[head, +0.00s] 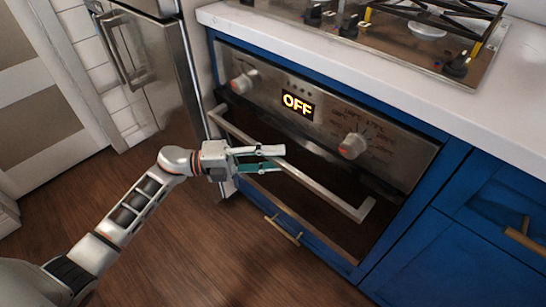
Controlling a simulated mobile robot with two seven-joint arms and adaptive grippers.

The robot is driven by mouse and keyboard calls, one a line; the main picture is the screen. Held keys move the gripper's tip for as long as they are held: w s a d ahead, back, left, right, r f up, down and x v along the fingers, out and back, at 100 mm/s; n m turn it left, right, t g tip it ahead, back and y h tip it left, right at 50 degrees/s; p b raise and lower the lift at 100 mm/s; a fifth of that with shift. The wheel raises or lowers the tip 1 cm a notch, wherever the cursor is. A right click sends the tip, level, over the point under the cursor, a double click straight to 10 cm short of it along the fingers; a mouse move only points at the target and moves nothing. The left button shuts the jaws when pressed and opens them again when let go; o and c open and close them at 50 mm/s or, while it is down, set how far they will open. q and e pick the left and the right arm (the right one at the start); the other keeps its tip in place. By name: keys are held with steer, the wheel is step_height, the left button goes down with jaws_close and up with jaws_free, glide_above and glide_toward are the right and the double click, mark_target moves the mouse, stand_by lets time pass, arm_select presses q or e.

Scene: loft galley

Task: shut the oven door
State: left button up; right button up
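The oven (335,118) is set in blue cabinetry, with a steel control panel, two knobs and a display reading OFF. Its door (318,212) shows below the panel as a dark front with a long pale handle bar (325,194). A dark gap shows between panel and door, so the door looks partly open; the exact angle is hard to tell. My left gripper (281,159) is at the middle of the handle bar, its two fingers apart, one above the other. Whether they touch the bar is unclear. My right gripper is out of view.
A white countertop (400,75) with a gas hob (385,25) lies above the oven. A blue drawer with a brass pull (283,230) is below, blue cabinets at right. A steel fridge (150,65) stands at left. The wooden floor (190,245) in front is clear.

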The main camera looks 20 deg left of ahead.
arm_select(q)
jaws_close()
steer(key=shift+w+r, duration=0.25)
steer(key=w, duration=0.1)
steer(key=w+d+p, duration=0.1)
steer(key=shift+w+r+n, duration=0.3)
steer(key=shift+w+n, duration=0.05)
steer(key=shift+n, duration=0.05)
steer(key=shift+c, duration=1.3)
jaws_free()
steer(key=shift+w+y, duration=0.1)
steer(key=shift+y, duration=0.2)
steer(key=shift+o, duration=1.3)
steer(key=shift+f, duration=0.1)
steer(key=shift+s+a+f, duration=0.15)
steer(key=shift+s+a, duration=0.05)
steer(key=shift+a, duration=0.15)
glide_toward(293, 148)
steer(key=shift+v, duration=2.3)
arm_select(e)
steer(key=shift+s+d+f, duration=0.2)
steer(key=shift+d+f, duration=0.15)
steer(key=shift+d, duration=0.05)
